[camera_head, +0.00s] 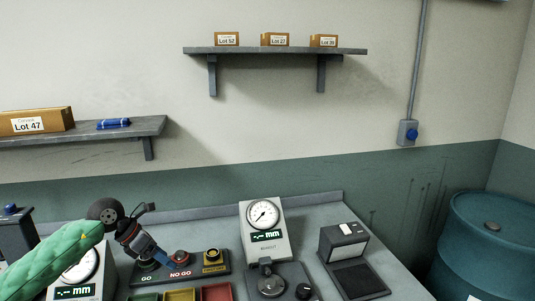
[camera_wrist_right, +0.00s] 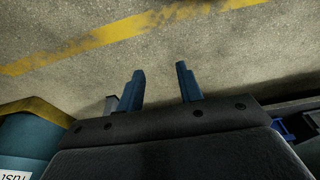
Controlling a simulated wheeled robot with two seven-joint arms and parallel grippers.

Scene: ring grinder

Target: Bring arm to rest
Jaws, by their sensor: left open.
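My left arm, in a green sleeve (camera_head: 55,258), comes in from the left in the head view. Its left gripper (camera_head: 152,252) points down and right over the GO / NO GO gauge block (camera_head: 190,271). Its jaws are open with nothing seen between them; whether they touch the block I cannot tell. My right arm is not in the head view. In the right wrist view, my right gripper (camera_wrist_right: 161,72) shows two blue fingers apart with nothing between them, over the concrete floor (camera_wrist_right: 165,45).
A runout gauge (camera_head: 264,226) and a small dark device (camera_head: 350,262) stand on the grey bench (camera_head: 310,220). Red, yellow and green trays (camera_head: 216,292) lie in front. A teal barrel (camera_head: 490,245) stands right of the bench. Shelves (camera_head: 275,50) with boxes hang above.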

